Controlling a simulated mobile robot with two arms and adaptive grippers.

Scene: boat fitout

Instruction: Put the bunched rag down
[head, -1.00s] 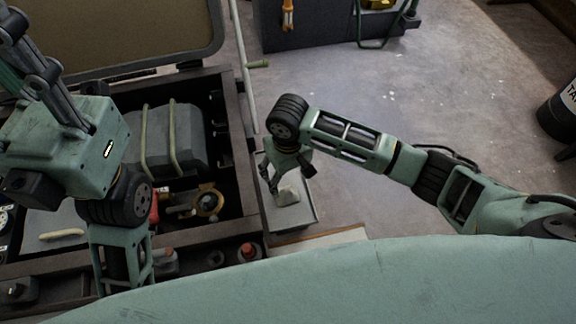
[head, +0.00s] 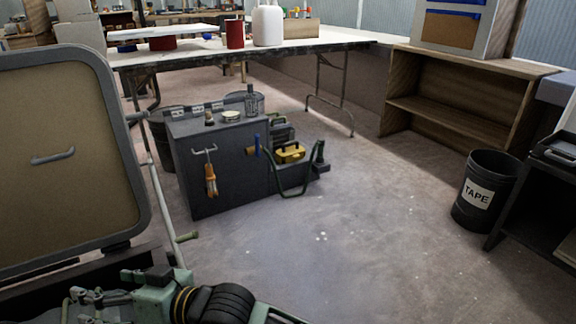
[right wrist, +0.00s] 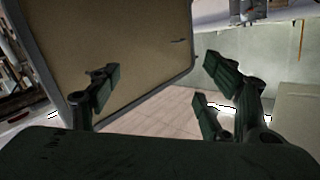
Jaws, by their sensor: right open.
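I cannot make out the bunched rag in either current view. My right gripper (head: 88,299) is at the bottom left of the head view, in front of the open case lid (head: 62,165). In the right wrist view its fingers (right wrist: 160,84) are spread apart with nothing between them. The tan lid panel (right wrist: 130,45) stands beyond the fingers there. My left gripper is not in view.
A dark cabinet (head: 225,180) with an orange-handled tool (head: 211,180) on its side stands ahead. A long table (head: 330,42) is behind it. A black TAPE bin (head: 485,190) stands at the right. The middle floor (head: 350,235) is clear.

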